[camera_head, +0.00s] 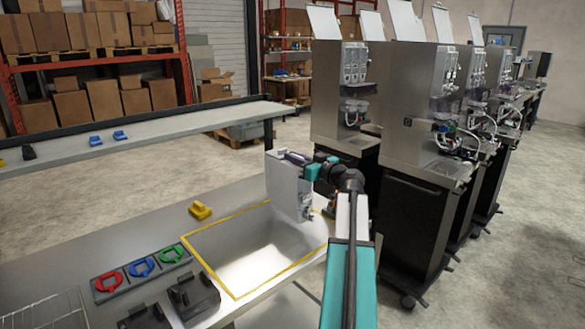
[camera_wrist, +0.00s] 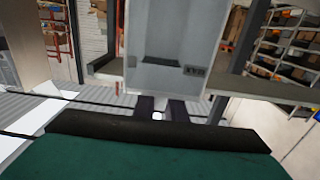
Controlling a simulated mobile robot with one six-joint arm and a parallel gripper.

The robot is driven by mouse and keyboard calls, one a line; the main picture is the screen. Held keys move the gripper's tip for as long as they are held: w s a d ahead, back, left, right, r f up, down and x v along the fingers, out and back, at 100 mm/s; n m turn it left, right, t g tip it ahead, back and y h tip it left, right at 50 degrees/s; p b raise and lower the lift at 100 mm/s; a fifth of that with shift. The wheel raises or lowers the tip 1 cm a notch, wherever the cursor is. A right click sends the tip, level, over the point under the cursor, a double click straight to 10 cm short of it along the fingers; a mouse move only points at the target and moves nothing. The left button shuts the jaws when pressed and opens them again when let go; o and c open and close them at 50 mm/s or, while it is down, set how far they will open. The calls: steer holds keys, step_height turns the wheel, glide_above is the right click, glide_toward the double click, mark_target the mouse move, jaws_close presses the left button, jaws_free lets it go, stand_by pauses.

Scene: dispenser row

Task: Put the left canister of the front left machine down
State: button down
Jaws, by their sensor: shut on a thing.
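A pale, translucent, box-shaped canister (camera_head: 289,187) hangs upright in my gripper (camera_head: 312,170) in the head view. It is above the far right corner of the yellow-outlined area (camera_head: 233,292) on the workbench, and its bottom appears clear of the surface. In the wrist view the canister (camera_wrist: 168,70) fills the upper middle, and the two dark fingers of my gripper (camera_wrist: 160,108) are shut on it. The front left machine (camera_head: 352,90) stands at the back, right of the bench. Whether its left canister slot is empty is too small to tell.
The yellow-outlined area is bare. Left of it lie red, blue and green rings (camera_head: 142,267) in a dark holder, black blocks (camera_head: 192,297) and a yellow clip (camera_head: 200,210). A long shelf (camera_head: 150,130) runs behind. More machines (camera_head: 425,130) stand at right.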

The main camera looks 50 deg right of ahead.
step_height(320, 180, down, 3)
steer(key=shift+f+p, duration=0.2)
steer(key=shift+p, duration=0.5)
steer(key=shift+f, duration=0.1)
steer(key=c, duration=1.8)
jaws_free()
steer(key=s+b, duration=0.4)
steer(key=s, duration=0.8)
steer(key=shift+a, duration=0.45)
